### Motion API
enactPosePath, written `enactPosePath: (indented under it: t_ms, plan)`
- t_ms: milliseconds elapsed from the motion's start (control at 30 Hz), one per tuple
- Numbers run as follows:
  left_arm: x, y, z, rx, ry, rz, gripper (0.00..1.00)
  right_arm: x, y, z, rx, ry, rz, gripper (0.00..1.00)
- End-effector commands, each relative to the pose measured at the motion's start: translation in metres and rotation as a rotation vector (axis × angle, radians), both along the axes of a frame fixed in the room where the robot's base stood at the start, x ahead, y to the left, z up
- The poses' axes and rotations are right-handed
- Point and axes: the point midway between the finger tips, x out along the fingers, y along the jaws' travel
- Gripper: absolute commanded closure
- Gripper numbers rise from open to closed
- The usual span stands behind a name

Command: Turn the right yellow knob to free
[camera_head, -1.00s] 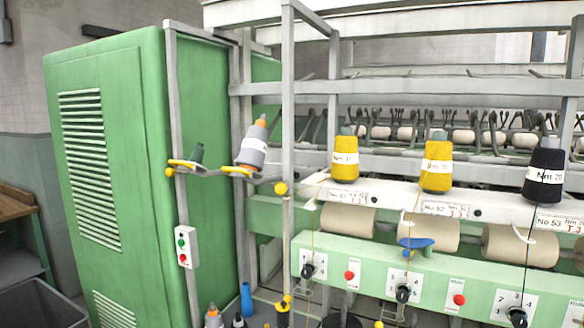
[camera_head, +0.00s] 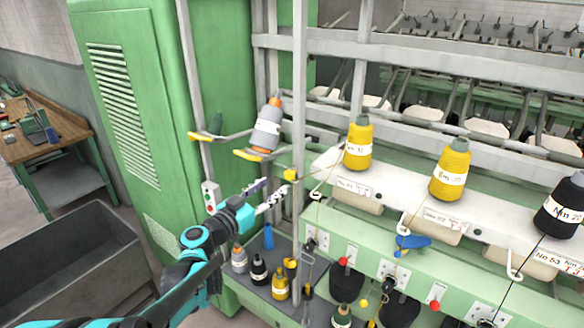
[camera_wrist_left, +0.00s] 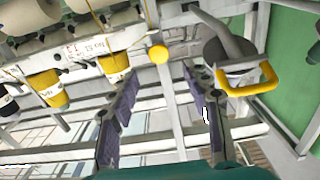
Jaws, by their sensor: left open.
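In the left wrist view the yellow knob (camera_wrist_left: 158,53) shows just beyond the gap between the fingers. My left gripper (camera_head: 275,188) comes in from the lower left, open, with its tips close to the knob. In the left wrist view its two purple-padded fingers (camera_wrist_left: 160,78) stand apart with nothing between them. I cannot tell whether a finger touches the knob. My right gripper is in neither view.
A grey bobbin (camera_head: 266,128) leans on a yellow-tipped holder just above the gripper. The grey post (camera_head: 299,90) stands close to its right. Yellow cones (camera_head: 359,145) stand on the rail. Several bobbins (camera_head: 258,270) stand on a shelf below. The green cabinet (camera_head: 125,120) is at left.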

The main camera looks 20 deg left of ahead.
Motion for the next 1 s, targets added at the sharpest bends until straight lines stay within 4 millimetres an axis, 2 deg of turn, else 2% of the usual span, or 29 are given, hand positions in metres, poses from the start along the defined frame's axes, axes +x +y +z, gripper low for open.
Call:
enactPosePath:
  t_ms: [200,400,767,867,967,1000]
  plan:
    - [0.034,-0.014,-0.001,-0.001,0.001,-0.005,0.52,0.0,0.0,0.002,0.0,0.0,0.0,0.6]
    - [0.058,-0.023,-0.001,-0.001,0.003,-0.003,0.52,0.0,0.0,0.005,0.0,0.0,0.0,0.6]
    - [0.066,-0.025,-0.001,-0.001,0.004,-0.002,0.52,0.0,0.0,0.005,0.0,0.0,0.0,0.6]
    - [0.066,-0.025,-0.001,-0.001,0.004,-0.002,0.73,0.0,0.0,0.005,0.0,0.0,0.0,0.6]
    - [0.066,-0.025,-0.001,-0.001,0.004,-0.001,0.99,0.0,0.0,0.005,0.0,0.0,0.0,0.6]
    - [0.066,-0.025,-0.001,-0.001,0.004,-0.001,1.0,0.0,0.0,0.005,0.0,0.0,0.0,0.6]
